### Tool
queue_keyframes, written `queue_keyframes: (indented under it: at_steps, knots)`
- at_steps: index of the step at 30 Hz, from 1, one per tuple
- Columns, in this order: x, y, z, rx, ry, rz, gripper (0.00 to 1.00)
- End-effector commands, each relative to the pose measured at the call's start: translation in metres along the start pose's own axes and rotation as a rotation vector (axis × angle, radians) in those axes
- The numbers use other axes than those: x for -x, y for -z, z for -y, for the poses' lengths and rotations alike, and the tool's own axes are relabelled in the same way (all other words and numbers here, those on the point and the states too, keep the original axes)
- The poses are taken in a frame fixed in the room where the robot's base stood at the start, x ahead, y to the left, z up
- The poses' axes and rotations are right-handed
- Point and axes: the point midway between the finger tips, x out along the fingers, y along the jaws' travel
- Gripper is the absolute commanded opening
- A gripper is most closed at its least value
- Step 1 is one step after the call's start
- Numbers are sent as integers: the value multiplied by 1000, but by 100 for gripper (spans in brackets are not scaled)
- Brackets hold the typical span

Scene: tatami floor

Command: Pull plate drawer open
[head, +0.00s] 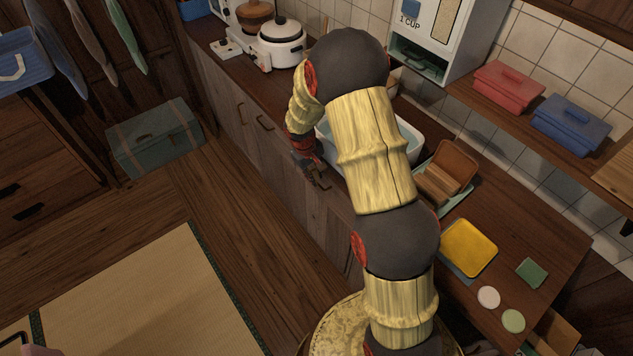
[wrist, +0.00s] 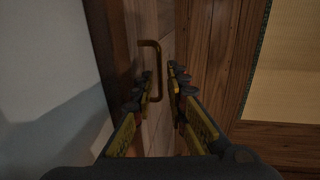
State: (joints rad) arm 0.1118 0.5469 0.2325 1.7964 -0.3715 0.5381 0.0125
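My gripper (head: 308,162) is at the front edge of the counter, beside the wooden cabinet front (head: 293,200). In the wrist view its two fingers (wrist: 162,78) are apart, with a gap between the tips. A brass bar handle (wrist: 157,58) on a wooden front shows at and beyond the fingertips. One finger overlaps the handle's lower part in the picture; I cannot tell whether it touches. In the head view a brass handle (head: 319,181) shows just below my gripper. The front looks closed. My arm hides part of the cabinet, and no plates can be seen.
The counter holds a white rice cooker (head: 281,45), a white basin (head: 408,135), a brown box (head: 447,172) and a yellow tray (head: 469,247). A teal chest (head: 155,138) stands on the floor at left. Floor before the cabinet is clear beside the tatami (head: 150,300).

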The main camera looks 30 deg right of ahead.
Motion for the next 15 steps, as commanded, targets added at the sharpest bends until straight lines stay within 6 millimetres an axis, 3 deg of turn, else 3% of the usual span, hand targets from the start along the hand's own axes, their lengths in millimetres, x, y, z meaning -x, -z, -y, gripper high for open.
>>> queue_keyframes:
  at_steps: [6, 15]
  knots:
    - [-28, 0, 0, -1, 0, 0, 15]
    - [-35, 0, 0, -1, 0, -2, 15]
